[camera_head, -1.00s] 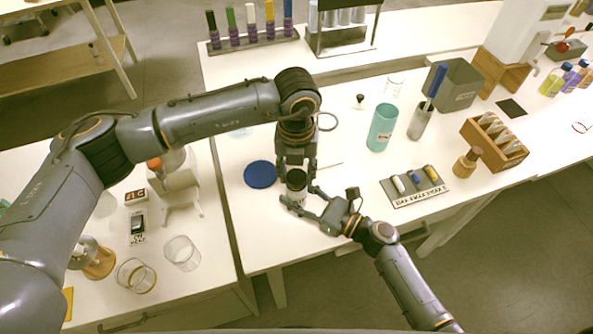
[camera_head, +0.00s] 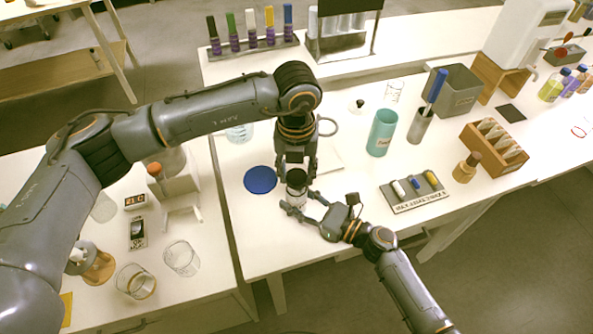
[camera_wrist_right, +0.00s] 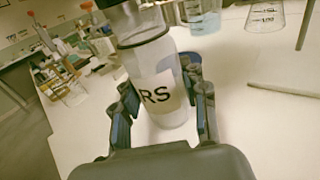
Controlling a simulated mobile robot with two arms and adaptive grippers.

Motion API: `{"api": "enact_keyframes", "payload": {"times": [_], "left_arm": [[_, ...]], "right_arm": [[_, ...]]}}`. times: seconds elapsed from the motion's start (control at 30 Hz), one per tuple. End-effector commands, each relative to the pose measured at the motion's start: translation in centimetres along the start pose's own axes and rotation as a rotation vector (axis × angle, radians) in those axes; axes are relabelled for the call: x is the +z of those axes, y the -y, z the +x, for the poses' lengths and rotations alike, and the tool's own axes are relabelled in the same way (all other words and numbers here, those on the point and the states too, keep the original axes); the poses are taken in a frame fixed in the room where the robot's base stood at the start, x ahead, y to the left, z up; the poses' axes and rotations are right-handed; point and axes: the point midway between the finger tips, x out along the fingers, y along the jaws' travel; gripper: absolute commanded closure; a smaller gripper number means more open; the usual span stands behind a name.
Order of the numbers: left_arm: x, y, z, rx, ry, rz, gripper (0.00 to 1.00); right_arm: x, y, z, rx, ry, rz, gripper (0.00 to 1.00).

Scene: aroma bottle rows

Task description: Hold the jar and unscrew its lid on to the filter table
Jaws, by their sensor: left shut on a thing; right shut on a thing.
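A small jar stands upright near the front edge of the middle white table (camera_head: 262,235). Its pale body (camera_head: 297,193) has a dark lid (camera_head: 297,177) on top. My left gripper (camera_head: 297,168) points straight down from above and is shut on the lid. My right gripper (camera_head: 301,204) comes in from the front right and is shut around the jar's body. In the right wrist view the jar (camera_wrist_right: 166,92) is clear with a label reading "RS", between my right fingers (camera_wrist_right: 164,112). I cannot tell whether the lid is still seated on the thread.
A blue disc (camera_head: 260,180) lies left of the jar. A labelled tray of small pieces (camera_head: 414,193), a teal cup (camera_head: 381,132) and a wooden rack (camera_head: 495,146) stand to the right. Glass beakers (camera_head: 182,259) stand on the left table. The table between disc and jar is clear.

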Motion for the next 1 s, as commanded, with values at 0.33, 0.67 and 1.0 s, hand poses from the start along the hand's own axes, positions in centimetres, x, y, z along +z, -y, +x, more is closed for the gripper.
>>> {"api": "enact_keyframes", "payload": {"times": [0.33, 0.67, 1.0], "left_arm": [[0.1, 0.0, -3.3, 0.0, 0.002, 0.0, 0.96], [0.0, 0.0, -4.0, 0.0, 0.0, 0.0, 0.96], [0.0, 0.0, -4.0, 0.0, 0.0, 0.0, 0.96]], "right_arm": [[0.0, 0.0, 0.0, 0.0, 0.0, 0.0, 1.0], [0.0, 0.0, 0.0, 0.0, 0.0, 0.0, 0.49], [0.0, 0.0, 0.0, 0.0, 0.0, 0.0, 0.3]]}}
